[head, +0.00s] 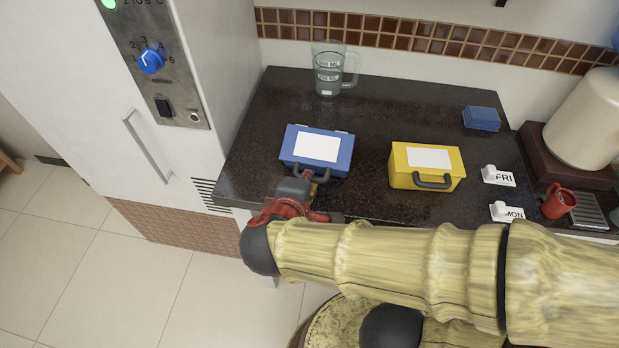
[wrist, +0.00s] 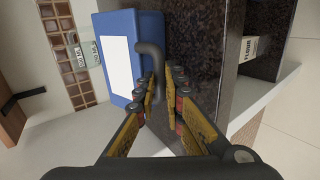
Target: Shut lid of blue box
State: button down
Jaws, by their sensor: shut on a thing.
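The blue box (head: 342,160) stands on the dark countertop near its left front edge, with a white label on top and a dark handle on its front. Its lid looks down in the head view; I cannot tell whether a small gap is left. My gripper (head: 313,181) is at the front of the box. In the wrist view, the blue box (wrist: 118,22) is ahead, and my gripper (wrist: 162,84) has its fingers close together around part of the dark handle (wrist: 150,55). The fingertips hide part of the handle.
A yellow box (head: 400,180) stands to the right, apart from the blue one. A glass jug (head: 328,75) is behind, and a small blue stack (head: 481,119) at back right. A red mug (head: 558,203) is far right. A white appliance (head: 150,150) rises on the left.

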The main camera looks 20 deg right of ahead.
jog(key=shift+f, duration=0.1)
jog(key=c, duration=1.9)
grip_release()
jog(key=shift+v, duration=6)
